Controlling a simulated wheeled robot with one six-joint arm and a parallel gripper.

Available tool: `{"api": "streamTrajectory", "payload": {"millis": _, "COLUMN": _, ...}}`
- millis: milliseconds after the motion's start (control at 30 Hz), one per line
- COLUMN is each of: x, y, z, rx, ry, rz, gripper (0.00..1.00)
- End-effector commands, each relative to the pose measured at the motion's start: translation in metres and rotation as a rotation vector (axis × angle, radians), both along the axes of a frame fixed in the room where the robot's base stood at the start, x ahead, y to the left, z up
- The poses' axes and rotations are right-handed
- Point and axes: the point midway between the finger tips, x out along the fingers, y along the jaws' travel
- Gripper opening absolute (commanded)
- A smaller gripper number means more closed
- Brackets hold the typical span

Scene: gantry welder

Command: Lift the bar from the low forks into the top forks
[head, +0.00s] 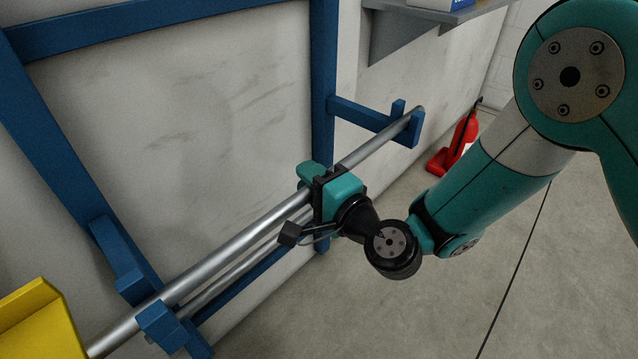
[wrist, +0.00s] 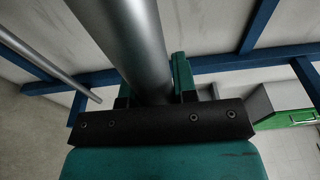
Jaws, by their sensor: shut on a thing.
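The thick silver bar (head: 235,243) runs slantwise across the blue frame in the head view. My teal gripper (head: 318,188) is shut around it, right of its middle. In the wrist view the bar (wrist: 130,40) passes between the gripper's two fingers (wrist: 153,88). The bar's right end is at a blue fork (head: 404,128) on the right post. Its left part crosses another blue fork (head: 156,322) on the left post. I cannot tell whether the bar rests in these forks or hangs just above them. My gripper hides a short piece of it.
A thinner silver bar (head: 235,270) runs below and beside the held one. A yellow object (head: 40,315) stands at the lower left. A grey shelf (head: 410,22) hangs upper right, with a red object (head: 457,145) on the floor beneath. Floor at lower right is clear.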

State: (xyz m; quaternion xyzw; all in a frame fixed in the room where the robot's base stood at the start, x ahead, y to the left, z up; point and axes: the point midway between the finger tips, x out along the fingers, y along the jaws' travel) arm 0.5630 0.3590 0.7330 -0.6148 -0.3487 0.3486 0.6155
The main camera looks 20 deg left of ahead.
Motion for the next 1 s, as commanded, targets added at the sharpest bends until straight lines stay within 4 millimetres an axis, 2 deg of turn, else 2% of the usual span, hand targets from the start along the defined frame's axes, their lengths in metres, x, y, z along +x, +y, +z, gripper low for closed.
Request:
{"api": "streamTrajectory", "payload": {"millis": 267, "x": 0.001, "y": -0.001, "z": 0.003, "rx": 0.002, "ry": -0.001, "rz": -0.003, "gripper": 0.0}}
{"api": "streamTrajectory", "payload": {"millis": 467, "x": 0.001, "y": -0.001, "z": 0.021, "rx": 0.001, "ry": -0.002, "rz": -0.003, "gripper": 0.0}}
{"api": "streamTrajectory", "payload": {"millis": 767, "x": 0.001, "y": -0.001, "z": 0.079, "rx": 0.003, "ry": -0.003, "rz": -0.002, "gripper": 0.0}}
{"api": "streamTrajectory", "payload": {"millis": 1000, "x": 0.001, "y": -0.001, "z": 0.14, "rx": 0.004, "ry": -0.005, "rz": -0.003, "gripper": 0.0}}
